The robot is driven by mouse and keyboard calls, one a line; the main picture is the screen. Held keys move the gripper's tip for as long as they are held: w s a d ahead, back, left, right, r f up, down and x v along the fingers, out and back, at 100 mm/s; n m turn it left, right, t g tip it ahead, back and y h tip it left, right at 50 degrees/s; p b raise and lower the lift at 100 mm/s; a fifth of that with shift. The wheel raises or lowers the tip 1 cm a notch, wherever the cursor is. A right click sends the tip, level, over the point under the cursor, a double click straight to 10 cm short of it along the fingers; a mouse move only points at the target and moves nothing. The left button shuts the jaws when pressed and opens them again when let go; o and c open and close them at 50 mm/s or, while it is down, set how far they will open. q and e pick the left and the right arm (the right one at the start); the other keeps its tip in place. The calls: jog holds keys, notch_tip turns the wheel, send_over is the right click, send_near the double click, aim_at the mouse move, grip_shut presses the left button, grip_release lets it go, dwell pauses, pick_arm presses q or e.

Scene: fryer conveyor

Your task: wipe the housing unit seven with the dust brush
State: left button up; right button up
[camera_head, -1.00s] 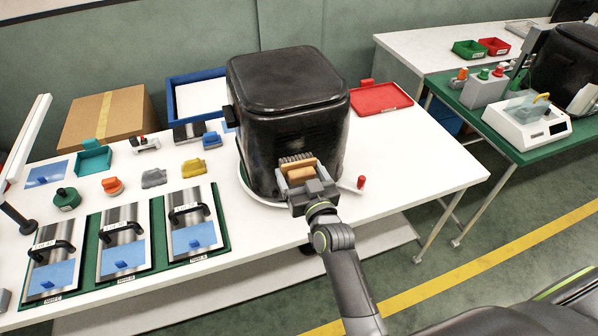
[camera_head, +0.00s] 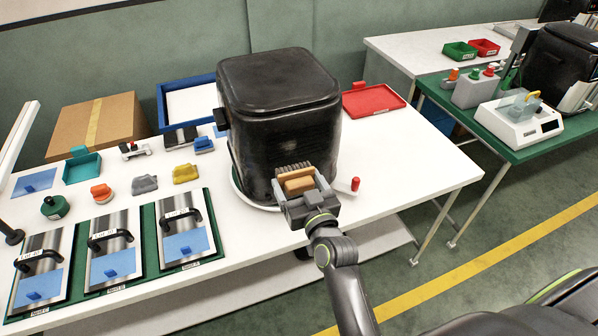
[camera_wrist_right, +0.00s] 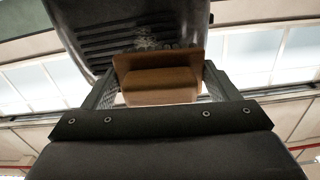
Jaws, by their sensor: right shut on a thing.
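The housing unit (camera_head: 275,100) is a large black fryer body standing upright on a round white base (camera_head: 236,190) on the white table. My right gripper (camera_head: 300,187) is at its front lower face, shut on the dust brush (camera_head: 299,182), which has a tan wooden block and grey bristles. In the right wrist view the brush's brown block (camera_wrist_right: 158,82) sits between the fingers. Its bristles point at the vented face of the housing (camera_wrist_right: 125,25). The bristles look at or very close to that face; I cannot tell whether they touch. My left gripper is not in view.
A red tray (camera_head: 397,101) lies behind right, and a red knob (camera_head: 355,184) stands right of the gripper. The table's right end (camera_head: 430,165) is clear.

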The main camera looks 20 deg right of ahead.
jog(key=w+p, duration=0.4)
jog(key=shift+a+r, duration=0.2)
jog(key=shift+r, duration=0.15)
jog(key=shift+w+f+p, duration=0.15)
jog(key=shift+w+p, duration=0.25)
jog(key=shift+w, duration=0.2)
jog(key=shift+w+f+p, duration=0.15)
jog(key=shift+w+p, duration=0.2)
jog(key=shift+w, duration=0.2)
jog(key=shift+w+a+b, duration=0.1)
jog(key=shift+w+b, duration=1.05)
jog(key=shift+b, duration=1.4)
jog(key=shift+w, duration=0.15)
